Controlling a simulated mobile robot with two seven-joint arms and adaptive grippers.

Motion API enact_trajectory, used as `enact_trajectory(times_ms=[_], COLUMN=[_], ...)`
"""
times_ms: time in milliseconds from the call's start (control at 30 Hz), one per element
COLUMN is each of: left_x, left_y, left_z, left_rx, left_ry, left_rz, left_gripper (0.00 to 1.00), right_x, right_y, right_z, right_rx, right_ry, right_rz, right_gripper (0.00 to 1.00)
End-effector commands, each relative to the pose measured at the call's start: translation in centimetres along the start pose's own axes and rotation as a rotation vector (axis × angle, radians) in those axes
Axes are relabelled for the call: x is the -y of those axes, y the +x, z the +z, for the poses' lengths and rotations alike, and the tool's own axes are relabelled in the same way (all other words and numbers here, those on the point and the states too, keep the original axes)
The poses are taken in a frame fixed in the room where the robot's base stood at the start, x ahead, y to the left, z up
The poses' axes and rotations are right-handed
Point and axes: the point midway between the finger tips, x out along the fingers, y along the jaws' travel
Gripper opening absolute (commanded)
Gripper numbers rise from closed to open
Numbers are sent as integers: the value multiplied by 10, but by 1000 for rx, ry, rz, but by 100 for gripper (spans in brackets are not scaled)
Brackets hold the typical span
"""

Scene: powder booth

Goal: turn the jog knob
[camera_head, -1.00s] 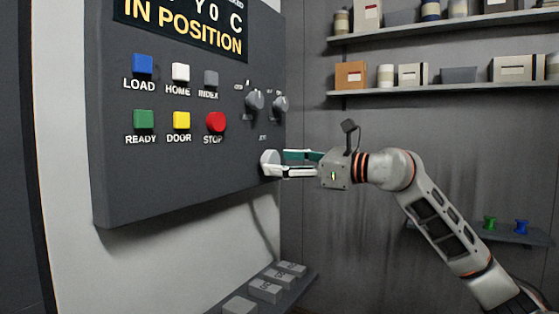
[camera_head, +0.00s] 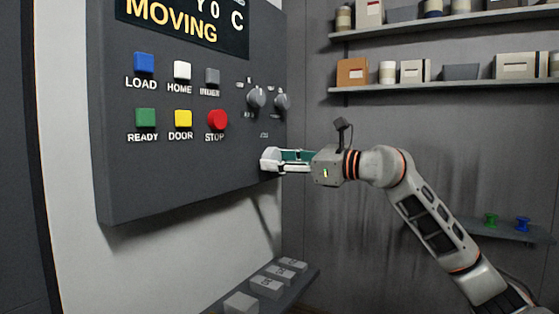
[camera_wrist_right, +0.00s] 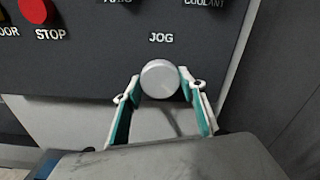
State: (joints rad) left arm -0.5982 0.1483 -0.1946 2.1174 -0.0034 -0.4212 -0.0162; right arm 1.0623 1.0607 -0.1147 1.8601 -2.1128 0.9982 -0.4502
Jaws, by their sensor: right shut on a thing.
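The jog knob (camera_head: 268,158) is a round light grey knob at the lower right of the dark control panel (camera_head: 180,190). In the right wrist view the knob (camera_wrist_right: 160,79) sits under the label JOG, between my two fingertips. My right gripper (camera_head: 277,159) reaches it from the right and is shut on it; it also shows in the wrist view (camera_wrist_right: 160,86). The panel display (camera_head: 185,22) reads MOVING. My left gripper is not in view.
Above the jog knob are two grey selector knobs (camera_head: 257,99) and a red STOP button (camera_head: 216,119). Several coloured buttons fill the panel's left. Grey blocks (camera_head: 267,287) lie on a ledge below. Shelves (camera_head: 440,87) with boxes line the back wall.

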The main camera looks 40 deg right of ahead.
Motion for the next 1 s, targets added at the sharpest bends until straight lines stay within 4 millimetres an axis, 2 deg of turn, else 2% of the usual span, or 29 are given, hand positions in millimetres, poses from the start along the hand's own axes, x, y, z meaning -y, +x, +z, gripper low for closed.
enact_trajectory(times_ms=[267, 467, 833, 1000], left_x=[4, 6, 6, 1], left_y=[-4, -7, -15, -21], left_z=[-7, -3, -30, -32], left_rx=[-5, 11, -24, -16], left_ry=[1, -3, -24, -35], left_rz=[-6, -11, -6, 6], left_gripper=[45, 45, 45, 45], right_x=[0, 0, 0, 0], right_y=[-1, -2, -1, -1], right_z=[4, 5, 6, 6], right_rx=[2, 3, 3, 3], right_ry=[144, 321, 675, 836], right_rz=[1, 1, 2, 2], right_gripper=[19, 19, 19, 19])
